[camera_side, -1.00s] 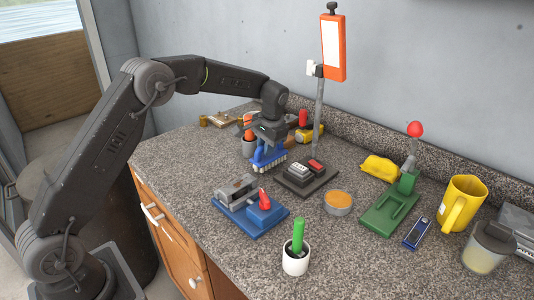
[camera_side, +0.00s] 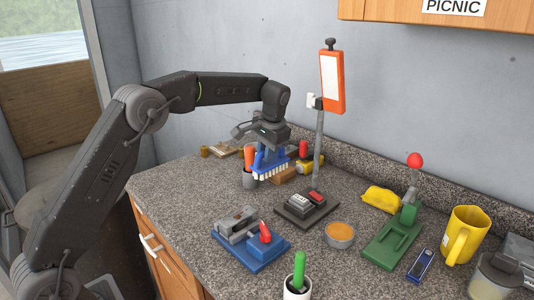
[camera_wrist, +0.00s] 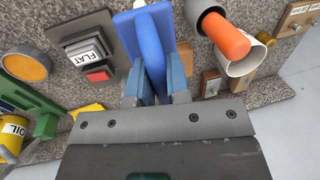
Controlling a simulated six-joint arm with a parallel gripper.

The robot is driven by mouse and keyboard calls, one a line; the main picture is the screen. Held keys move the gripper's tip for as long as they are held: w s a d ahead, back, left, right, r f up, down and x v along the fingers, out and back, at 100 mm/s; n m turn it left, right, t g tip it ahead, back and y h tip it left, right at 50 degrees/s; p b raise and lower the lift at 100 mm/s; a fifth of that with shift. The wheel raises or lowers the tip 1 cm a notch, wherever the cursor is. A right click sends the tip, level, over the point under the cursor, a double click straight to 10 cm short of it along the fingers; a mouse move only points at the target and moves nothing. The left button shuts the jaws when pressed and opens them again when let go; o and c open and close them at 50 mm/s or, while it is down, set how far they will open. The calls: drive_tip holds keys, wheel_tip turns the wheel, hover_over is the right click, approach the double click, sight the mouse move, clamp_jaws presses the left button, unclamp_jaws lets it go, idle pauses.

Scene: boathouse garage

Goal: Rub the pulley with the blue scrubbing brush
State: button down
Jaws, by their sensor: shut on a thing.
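My gripper (camera_side: 268,146) is shut on the blue scrubbing brush (camera_side: 272,168) by its handle, with the pale bristles pointing down. The brush hangs above the counter, clear of it, between the grey cup and the dark switch base. In the wrist view the blue brush (camera_wrist: 152,45) sits between the two blue fingers of my gripper (camera_wrist: 160,92). I cannot pick out the pulley for certain. A wooden board with small metal parts (camera_side: 226,150) lies at the back left, too small to make out.
A grey cup with an orange handle (camera_side: 249,180) stands close left of the brush. A post with an orange panel (camera_side: 332,84) rises behind right.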

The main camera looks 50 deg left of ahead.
drive_tip(key=shift+s+d+r, duration=0.2)
drive_tip(key=shift+s+r, duration=0.05)
drive_tip(key=shift+s, duration=0.1)
drive_tip(key=s+d+r, duration=0.3)
drive_tip(key=s+d, duration=0.2)
drive_tip(key=s, duration=0.6)
drive_tip(key=shift+s+a+f, duration=0.1)
drive_tip(key=shift+s+f, duration=0.05)
drive_tip(key=shift+f, duration=1.45)
drive_tip(key=shift+s+a+f, duration=0.1)
drive_tip(key=shift+s+f, duration=0.05)
drive_tip(key=shift+f, duration=1.45)
drive_tip(key=shift+s+f, duration=0.4)
drive_tip(key=shift+f, duration=0.25)
drive_tip(key=shift+s, duration=3.4)
drive_tip(key=shift+w, duration=3.9)
wheel_tip(320, 180, up, 8)
